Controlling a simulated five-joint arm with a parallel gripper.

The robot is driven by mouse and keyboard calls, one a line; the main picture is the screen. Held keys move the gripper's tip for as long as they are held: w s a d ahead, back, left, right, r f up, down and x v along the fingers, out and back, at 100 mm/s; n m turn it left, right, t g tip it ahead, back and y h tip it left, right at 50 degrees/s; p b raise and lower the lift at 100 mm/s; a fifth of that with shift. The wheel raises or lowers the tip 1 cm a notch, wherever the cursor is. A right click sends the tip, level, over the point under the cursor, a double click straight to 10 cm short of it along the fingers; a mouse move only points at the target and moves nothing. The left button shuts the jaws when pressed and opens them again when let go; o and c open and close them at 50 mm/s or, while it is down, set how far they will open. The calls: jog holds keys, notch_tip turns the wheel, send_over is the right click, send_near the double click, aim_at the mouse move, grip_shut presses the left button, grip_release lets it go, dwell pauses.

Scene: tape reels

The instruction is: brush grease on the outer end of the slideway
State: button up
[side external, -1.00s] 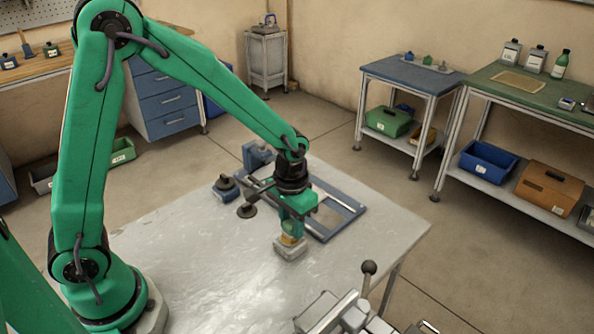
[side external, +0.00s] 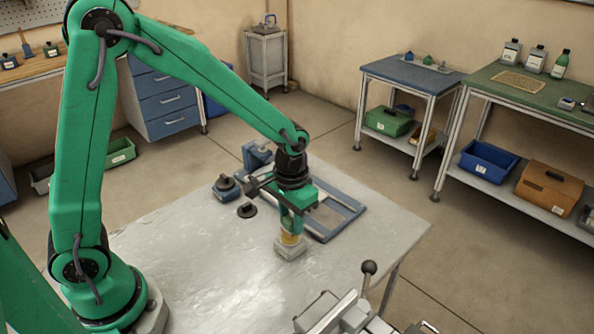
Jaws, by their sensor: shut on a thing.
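The slideway appears to be the blue-grey frame with rails (side external: 345,209) lying on the metal table, behind and to the right of my gripper. My gripper (side external: 291,231) points down near the table's middle and is shut on a small yellowish piece (side external: 290,240). That piece is at the top of a pale grey block (side external: 289,251) on the table. I cannot tell whether it is the brush or whether it is inside the block or resting on it. No bristles or grease can be made out. My wrist hides part of the frame's left side.
A dark round knob (side external: 247,210) and a blue-grey fitting (side external: 226,187) stand left of the frame. The table's left and front surface (side external: 190,250) is clear.

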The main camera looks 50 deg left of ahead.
aim_at(291, 218)
jog(key=shift+r, duration=2.85)
jog(key=w+a+r, duration=0.3)
jog(key=a+r, duration=0.3)
jog(key=a, duration=0.1)
jog(key=shift+a+r, duration=0.35)
jog(key=w+d+f+m, duration=0.3)
jog(key=w+f+m, duration=0.1)
jog(key=w, duration=0.2)
jog(key=w+d+f+m, duration=0.3)
jog(key=w+f+m, duration=0.1)
jog(key=w, duration=0.3)
jog(key=shift+w+d+f+m, duration=0.25)
jog(key=shift+w+d+m, duration=0.1)
jog(key=shift+m, duration=0.15)
jog(key=shift+s+f, duration=0.1)
jog(key=shift+f, duration=0.05)
